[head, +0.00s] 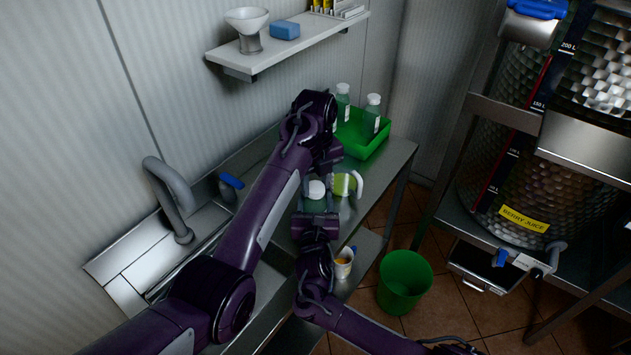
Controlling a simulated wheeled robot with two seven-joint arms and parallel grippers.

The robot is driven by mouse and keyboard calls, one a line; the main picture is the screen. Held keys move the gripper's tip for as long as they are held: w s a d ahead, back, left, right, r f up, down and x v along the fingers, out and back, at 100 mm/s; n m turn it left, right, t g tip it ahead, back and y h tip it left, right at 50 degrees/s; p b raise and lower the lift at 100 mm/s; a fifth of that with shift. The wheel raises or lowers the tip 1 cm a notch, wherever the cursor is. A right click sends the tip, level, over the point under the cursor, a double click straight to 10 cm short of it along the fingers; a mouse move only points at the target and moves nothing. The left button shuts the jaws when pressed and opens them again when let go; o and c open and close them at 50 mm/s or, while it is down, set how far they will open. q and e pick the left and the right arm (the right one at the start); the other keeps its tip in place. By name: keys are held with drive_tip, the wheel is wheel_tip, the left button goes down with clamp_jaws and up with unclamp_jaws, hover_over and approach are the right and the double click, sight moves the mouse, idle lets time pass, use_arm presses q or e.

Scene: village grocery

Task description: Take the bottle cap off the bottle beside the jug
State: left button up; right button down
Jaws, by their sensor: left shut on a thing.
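The bottle (313,206) has a green body and a white cap (316,187). It is on the steel counter, to the left of the jug (344,184), which is green and white with a pale handle. My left gripper (325,170) reaches down from above and is shut on the cap; its fingertips are hard to make out. My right gripper (316,213) comes from the near side, at the bottle's body. It hides the lower part of the bottle, and I cannot tell whether it grips it.
A green crate (367,149) with two bottles (373,113) stands at the counter's far end. A cup (343,263) is below the jug. A sink with a tap (172,200) is at left. A green bin (404,281) stands on the floor, and a steel tank (530,150) at right.

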use_arm(q)
drive_tip(key=n, duration=2)
drive_tip(key=o, duration=1.1)
drive_tip(key=shift+r, duration=0.2)
